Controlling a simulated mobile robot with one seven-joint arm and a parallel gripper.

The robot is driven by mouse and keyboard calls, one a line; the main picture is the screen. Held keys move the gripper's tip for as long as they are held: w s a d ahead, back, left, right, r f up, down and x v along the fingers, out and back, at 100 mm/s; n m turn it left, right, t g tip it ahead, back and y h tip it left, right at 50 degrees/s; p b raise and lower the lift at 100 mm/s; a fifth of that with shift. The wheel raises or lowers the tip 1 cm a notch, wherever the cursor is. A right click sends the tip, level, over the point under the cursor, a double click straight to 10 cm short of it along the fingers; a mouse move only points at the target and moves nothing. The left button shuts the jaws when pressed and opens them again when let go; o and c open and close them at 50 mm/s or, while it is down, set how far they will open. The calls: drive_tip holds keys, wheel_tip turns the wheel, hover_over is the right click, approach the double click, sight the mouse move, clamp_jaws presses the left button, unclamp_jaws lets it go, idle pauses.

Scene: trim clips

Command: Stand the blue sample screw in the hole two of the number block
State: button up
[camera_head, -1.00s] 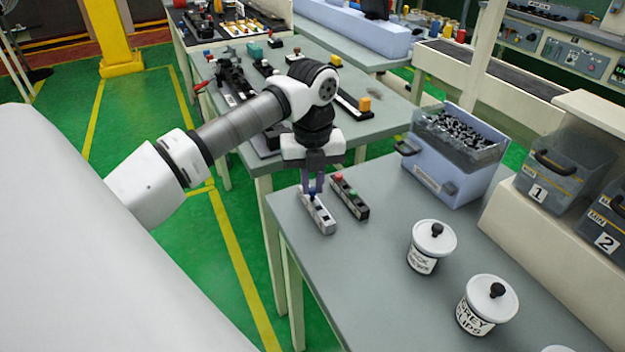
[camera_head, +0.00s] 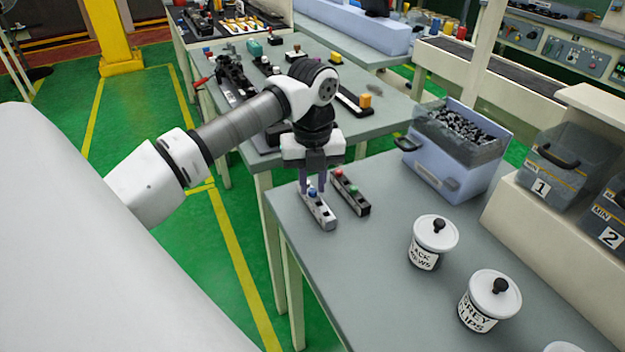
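The number block (camera_head: 321,213) is a light grey strip near the left end of the grey table. The blue sample screw (camera_head: 312,192) stands upright in it towards its far end, with its blue head showing. I cannot read the hole numbers from here. My gripper (camera_head: 312,186) points straight down over the block. Its two fingers are apart, one on each side of the blue head, and appear not to touch it. The screw's shaft is hidden in the block.
A dark block (camera_head: 350,193) with a red and a green piece lies just right of the number block. Two white lidded jars (camera_head: 432,241) (camera_head: 489,301) stand in front. A blue bin (camera_head: 449,170) of dark parts stands behind. The table's middle is clear.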

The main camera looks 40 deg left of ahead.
drive_tip(key=o, duration=0.3)
drive_tip(key=shift+o, duration=0.2)
wheel_tip(320, 180, up, 14)
drive_tip(key=b, duration=0.1)
drive_tip(key=shift+b, duration=0.35)
drive_tip(key=shift+s+f, duration=0.1)
drive_tip(key=shift+f, duration=0.05)
